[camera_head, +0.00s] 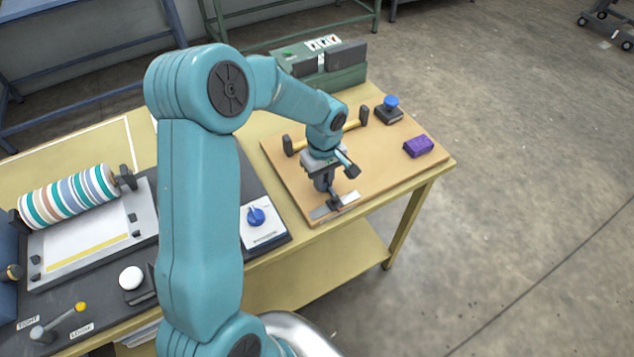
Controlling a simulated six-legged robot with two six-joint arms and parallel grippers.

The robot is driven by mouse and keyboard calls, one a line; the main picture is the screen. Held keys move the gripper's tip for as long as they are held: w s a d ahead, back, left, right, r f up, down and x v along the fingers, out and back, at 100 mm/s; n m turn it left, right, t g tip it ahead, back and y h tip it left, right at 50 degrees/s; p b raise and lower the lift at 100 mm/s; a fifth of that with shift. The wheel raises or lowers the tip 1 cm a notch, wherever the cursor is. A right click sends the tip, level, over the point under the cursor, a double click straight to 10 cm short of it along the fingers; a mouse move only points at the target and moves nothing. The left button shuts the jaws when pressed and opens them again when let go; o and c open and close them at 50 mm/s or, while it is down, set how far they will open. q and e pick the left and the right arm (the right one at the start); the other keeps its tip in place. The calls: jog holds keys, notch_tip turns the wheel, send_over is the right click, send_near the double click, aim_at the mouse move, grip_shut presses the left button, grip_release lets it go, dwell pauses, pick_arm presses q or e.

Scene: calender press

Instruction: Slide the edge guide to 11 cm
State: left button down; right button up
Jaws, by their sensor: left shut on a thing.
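My left arm reaches across the table to a tan wooden board (391,158) at the right. Its gripper (332,199) points down near the board's front edge. It appears shut on the edge guide; the dark fingers and wrist hide most of that part. A flat light-grey metal piece (320,212) shows at the fingertips, lying along the front of the board. No scale marks can be read, so the guide's position in centimetres cannot be told. My right gripper is not in view.
A yellow bar between dark posts (364,116) stands behind the gripper. A blue-topped knob (391,102) and purple block (418,146) sit to the right.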

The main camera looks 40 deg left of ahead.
pick_arm(q)
jog(key=shift+w, duration=0.35)
jog(key=shift+s, duration=0.1)
jog(key=c, duration=1.2)
grip_release()
jog(key=shift+o, duration=0.8)
jog(key=shift+a+f, duration=0.1)
jog(key=shift+a, duration=0.05)
jog(key=shift+r, duration=0.2)
notch_tip(320, 180, up, 16)
